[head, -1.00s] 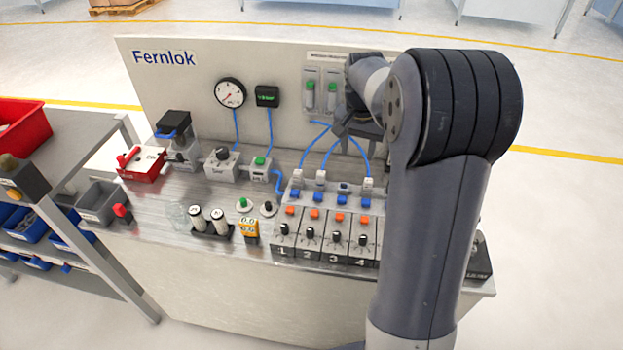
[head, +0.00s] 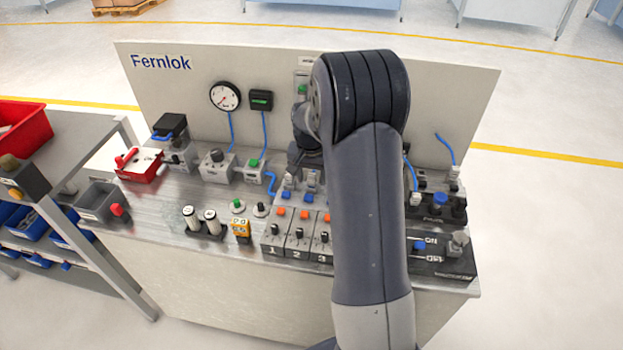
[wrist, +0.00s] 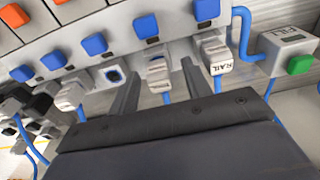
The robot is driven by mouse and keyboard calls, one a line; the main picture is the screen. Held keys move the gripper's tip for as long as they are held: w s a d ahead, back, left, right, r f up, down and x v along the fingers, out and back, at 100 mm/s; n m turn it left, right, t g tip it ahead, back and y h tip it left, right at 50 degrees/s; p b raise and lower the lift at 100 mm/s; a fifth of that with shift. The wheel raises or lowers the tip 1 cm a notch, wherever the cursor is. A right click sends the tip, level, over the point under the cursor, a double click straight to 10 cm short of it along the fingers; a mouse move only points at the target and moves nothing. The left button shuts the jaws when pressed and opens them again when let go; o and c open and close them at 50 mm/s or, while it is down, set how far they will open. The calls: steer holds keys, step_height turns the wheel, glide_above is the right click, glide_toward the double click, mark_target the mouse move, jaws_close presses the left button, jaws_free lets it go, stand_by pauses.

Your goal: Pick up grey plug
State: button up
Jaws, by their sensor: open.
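Several light grey plugs with blue hoses sit in the row of the valve block. In the wrist view one grey plug (wrist: 158,76) stands between my two fingers. My gripper (wrist: 161,82) is open, with one finger to each side of that plug, and I cannot tell whether either touches it. Another grey plug, marked RAIL (wrist: 218,56), is just right of the right finger. A third grey plug (wrist: 70,95) is further left, past an open dark socket (wrist: 113,74). In the head view my arm hides most of my gripper and part of the row.
Blue buttons (wrist: 145,27) line the block close above the plugs. A block with a green button (wrist: 300,64) is at right. In the head view a gauge (head: 225,96) is on the back panel (head: 430,100). A red box (head: 138,166) stands on the bench's left.

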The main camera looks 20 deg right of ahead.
mark_target(311, 175)
jaws_close()
stand_by(0.3)
step_height(311, 175, up, 10)
steer(key=shift+r+b, duration=0.1)
steer(key=shift+b, duration=0.55)
